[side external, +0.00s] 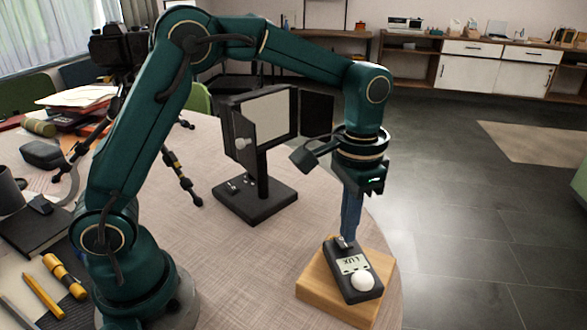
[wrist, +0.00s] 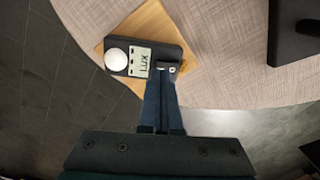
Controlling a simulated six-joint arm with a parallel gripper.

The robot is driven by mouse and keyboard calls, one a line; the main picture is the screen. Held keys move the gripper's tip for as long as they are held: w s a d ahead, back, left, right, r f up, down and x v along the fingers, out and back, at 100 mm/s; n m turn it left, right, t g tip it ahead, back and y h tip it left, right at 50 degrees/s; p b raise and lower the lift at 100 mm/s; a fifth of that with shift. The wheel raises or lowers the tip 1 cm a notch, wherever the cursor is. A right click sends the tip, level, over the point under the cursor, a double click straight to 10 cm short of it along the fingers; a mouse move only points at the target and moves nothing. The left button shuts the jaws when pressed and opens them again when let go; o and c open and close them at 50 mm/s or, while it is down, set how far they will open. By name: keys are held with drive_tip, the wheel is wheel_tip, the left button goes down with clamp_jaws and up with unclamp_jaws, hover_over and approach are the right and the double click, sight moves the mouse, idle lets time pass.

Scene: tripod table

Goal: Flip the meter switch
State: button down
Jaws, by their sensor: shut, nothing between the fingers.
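The meter (side external: 347,277) is a dark handheld unit with a pale display reading LUX and a white dome. It lies on a wooden block (side external: 313,287) near the table's edge. In the wrist view the meter (wrist: 119,73) lies just beyond the fingertips, with its display and dome in plain sight. My gripper (side external: 347,238) points straight down, shut and empty, with its tips at the end of the meter away from the dome. In the wrist view the tips of my gripper (wrist: 166,72) cover part of that end. The switch's position cannot be made out.
A black stand with a lit panel (side external: 267,117) rises left of the meter, its base (side external: 255,203) on the table (side external: 230,270). A camera on a tripod (side external: 118,50) stands further back. Pens and a notebook lie at the left. The table's edge is close to the block.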

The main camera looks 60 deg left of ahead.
drive_tip(key=shift+f, duration=0.95)
idle(0.6)
drive_tip(key=shift+r, duration=3.55)
drive_tip(key=s+a+r+n+t, duration=0.1)
drive_tip(key=s+a+r+t, duration=0.25)
drive_tip(key=s+r, duration=0.3)
drive_tip(key=s+a+f+n+t, duration=0.2)
drive_tip(key=s+f, duration=0.3)
drive_tip(key=s, duration=0.3)
drive_tip(key=shift+a+f, duration=0.15)
drive_tip(key=shift+a, duration=0.05)
